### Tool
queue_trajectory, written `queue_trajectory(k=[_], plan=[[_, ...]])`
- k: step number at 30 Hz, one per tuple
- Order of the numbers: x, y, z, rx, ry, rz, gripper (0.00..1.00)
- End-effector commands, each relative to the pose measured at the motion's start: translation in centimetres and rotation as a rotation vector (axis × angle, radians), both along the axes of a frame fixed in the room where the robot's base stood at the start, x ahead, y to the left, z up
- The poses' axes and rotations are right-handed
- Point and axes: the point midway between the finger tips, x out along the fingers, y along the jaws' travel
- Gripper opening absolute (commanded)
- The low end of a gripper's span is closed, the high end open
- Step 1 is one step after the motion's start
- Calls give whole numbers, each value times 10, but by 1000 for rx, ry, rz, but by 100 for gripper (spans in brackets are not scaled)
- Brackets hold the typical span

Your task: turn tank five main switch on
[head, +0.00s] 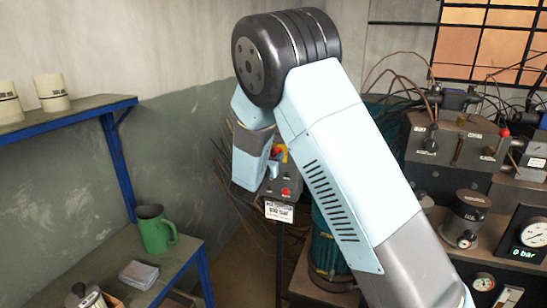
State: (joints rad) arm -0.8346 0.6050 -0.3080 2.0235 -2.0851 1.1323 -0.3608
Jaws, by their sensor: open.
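A grey switch box (290,179) stands on a thin post near the middle of the head view. It carries a knob with yellow and red on it (281,152) and a red button (285,191) lower down. A white label (279,211) hangs under the box; its print is too small to read surely. My gripper (274,167) is open at the left front of the box, close to the knob. My own arm hides part of the box, and I cannot tell the knob's setting or whether the fingers touch it.
At left, blue-framed shelves (62,122) hold white cups (50,92), a green mug (155,229) and a folded grey cloth (139,274). At right, a bench carries a grey valve block (455,141) with cables and a gauge (527,232) reading 0 bar. A green motor (324,248) stands behind my arm.

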Motion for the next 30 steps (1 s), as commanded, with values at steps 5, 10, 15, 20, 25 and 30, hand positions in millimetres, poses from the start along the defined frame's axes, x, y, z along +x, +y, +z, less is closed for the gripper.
queue_trajectory(k=[5, 10, 15, 20, 25, 30], plan=[[6, -2, 0, 1, 0, 1, 43], [7, -2, 0, 0, 0, 1, 43], [6, -2, 0, 0, 0, 1, 33], [6, -2, 0, 0, 0, 1, 18], [6, -1, 0, 0, 0, 1, 1], [6, -1, 0, 1, 0, 2, 0]])
